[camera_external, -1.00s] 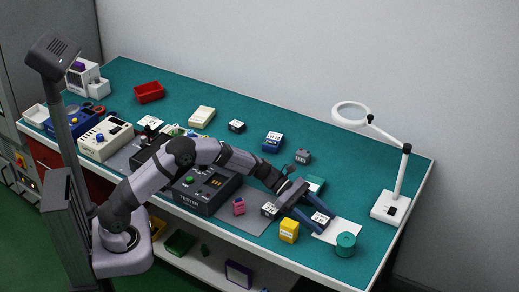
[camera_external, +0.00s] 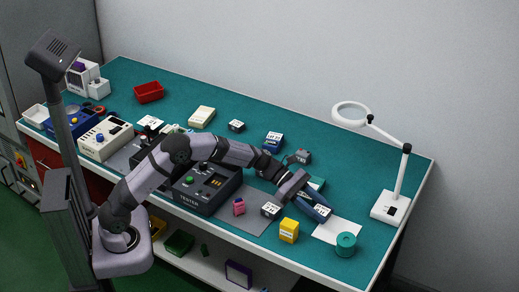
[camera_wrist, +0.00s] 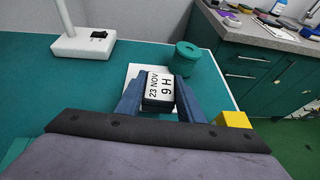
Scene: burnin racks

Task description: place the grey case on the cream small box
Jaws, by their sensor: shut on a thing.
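My gripper (camera_external: 319,212) is shut on a dark grey case (camera_wrist: 159,90) with a white printed label on top, at the right front of the table. The wrist view shows the case between both blue fingers, label facing up, near a white sheet; its lower part is hidden. In the external view the case (camera_external: 322,210) shows only partly between the fingers. The cream small box (camera_external: 202,116) lies flat toward the back, far left of my gripper, and nothing is on it.
A teal round pot (camera_external: 346,244), a yellow box (camera_external: 289,230) and a white magnifier lamp (camera_external: 391,207) stand around my gripper. A black tester (camera_external: 205,187) and a pink item (camera_external: 239,206) are left. Small labelled cases, including a blue one (camera_external: 272,142), stand behind the arm.

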